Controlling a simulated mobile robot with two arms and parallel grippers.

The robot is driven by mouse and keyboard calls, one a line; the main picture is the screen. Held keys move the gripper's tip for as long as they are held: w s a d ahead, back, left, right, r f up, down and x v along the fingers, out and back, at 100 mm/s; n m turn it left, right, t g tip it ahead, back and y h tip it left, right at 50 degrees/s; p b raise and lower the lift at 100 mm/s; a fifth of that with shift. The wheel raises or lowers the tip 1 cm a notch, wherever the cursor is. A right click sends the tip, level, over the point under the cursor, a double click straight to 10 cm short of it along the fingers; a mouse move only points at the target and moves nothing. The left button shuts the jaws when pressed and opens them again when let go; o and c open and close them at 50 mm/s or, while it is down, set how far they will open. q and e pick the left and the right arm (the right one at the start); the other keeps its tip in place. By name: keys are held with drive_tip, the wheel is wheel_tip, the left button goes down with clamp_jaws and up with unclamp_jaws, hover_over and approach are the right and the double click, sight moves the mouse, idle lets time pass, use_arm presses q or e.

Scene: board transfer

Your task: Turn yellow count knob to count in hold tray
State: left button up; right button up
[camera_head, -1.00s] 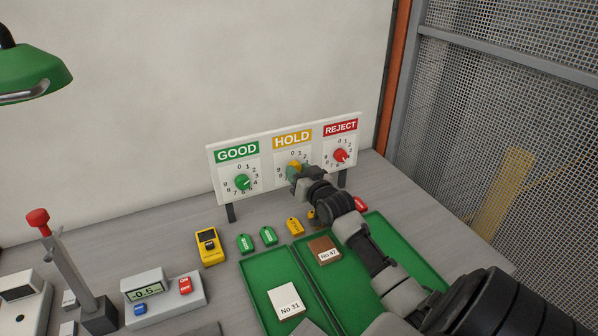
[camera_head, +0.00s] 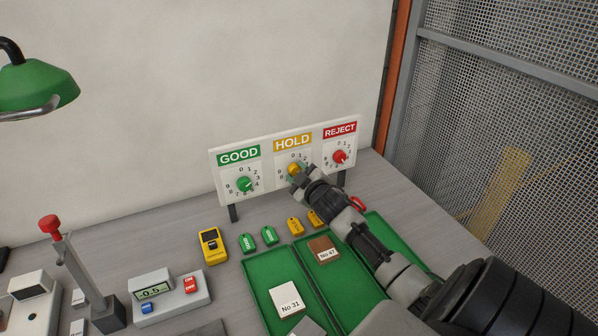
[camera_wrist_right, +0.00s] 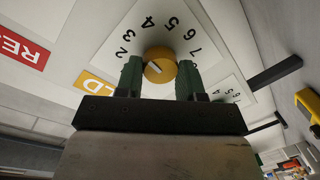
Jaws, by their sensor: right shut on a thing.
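The yellow knob (camera_head: 293,169) is on the HOLD dial of the white panel (camera_head: 228,186). My right gripper (camera_head: 298,177) is at this dial, its arm coming in from the lower right. In the wrist view its two green fingers stand either side of the yellow knob (camera_wrist_right: 160,66), shut on it. A white pointer line shows on the knob's face; I cannot tell surely which number it points to. My left gripper is not in view.
The green GOOD knob (camera_head: 244,184) and red REJECT knob (camera_head: 339,157) flank the HOLD dial. A left tray (camera_head: 262,278) holds a white board No 31 (camera_head: 286,299). A yellow meter (camera_head: 211,245) and a display box (camera_head: 168,291) stand left. My arm partly covers the right tray (camera_head: 393,236).

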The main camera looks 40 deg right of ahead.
drive_tip(key=n, duration=0.5)
drive_tip(key=shift+a+n+h+p, duration=0.1)
drive_tip(key=shift+n+h+p, duration=0.2)
drive_tip(key=shift+n, duration=0.1)
drive_tip(key=n, duration=0.5)
drive_tip(key=shift+n+h, duration=0.3)
drive_tip(key=shift+h, duration=0.1)
drive_tip(key=o, duration=0.9)
drive_tip(key=shift+o, duration=0.2)
drive_tip(key=b+v, duration=0.2)
drive_tip(key=v, duration=0.8)
drive_tip(key=shift+s+a, duration=0.25)
drive_tip(key=shift+s, duration=0.1)
